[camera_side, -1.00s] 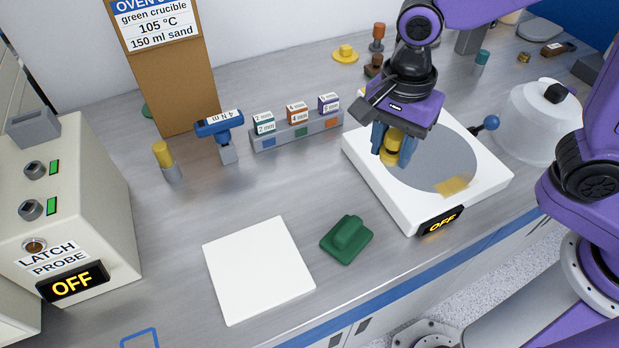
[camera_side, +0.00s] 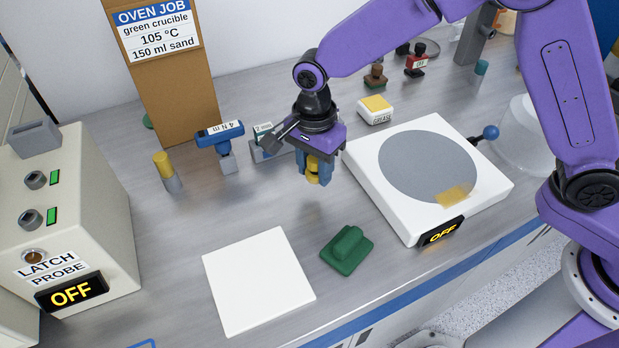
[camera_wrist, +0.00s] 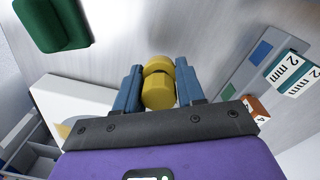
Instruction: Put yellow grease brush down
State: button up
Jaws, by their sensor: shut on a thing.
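My gripper (camera_side: 314,172) has blue fingers and is shut on the yellow grease brush (camera_side: 313,168). In the wrist view the yellow brush (camera_wrist: 158,85) sits between the two fingers (camera_wrist: 160,90), and its far end is hidden. In the side view the gripper hangs above the bare metal bench, left of the white plate device and in front of the block rack. I cannot tell how high the brush is above the bench.
The white device (camera_side: 361,181) with a grey disc shows OFF. A green block (camera_side: 347,250) and a white square pad (camera_side: 259,280) lie in front. A GREASE box (camera_side: 376,110) stands behind. The rack (camera_side: 262,152), a blue 4 Nm tool (camera_side: 219,134) and a yellow-topped post (camera_side: 165,170) stand left.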

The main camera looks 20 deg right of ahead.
aim_at(309, 171)
jog(key=shift+w+a+f, duration=0.3)
jog(key=shift+w+f, duration=0.1)
jog(key=shift+f, duration=0.2)
jog(key=shift+w+f, duration=0.1)
jog(key=shift+f, duration=1.5)
jog(key=shift+f, duration=0.15)
jog(key=o, duration=1.1)
notch_tip(309, 171, up, 12)
jog(key=shift+w+a+r, duration=0.1)
jog(key=shift+a, duration=0.05)
jog(key=shift+r, duration=0.1)
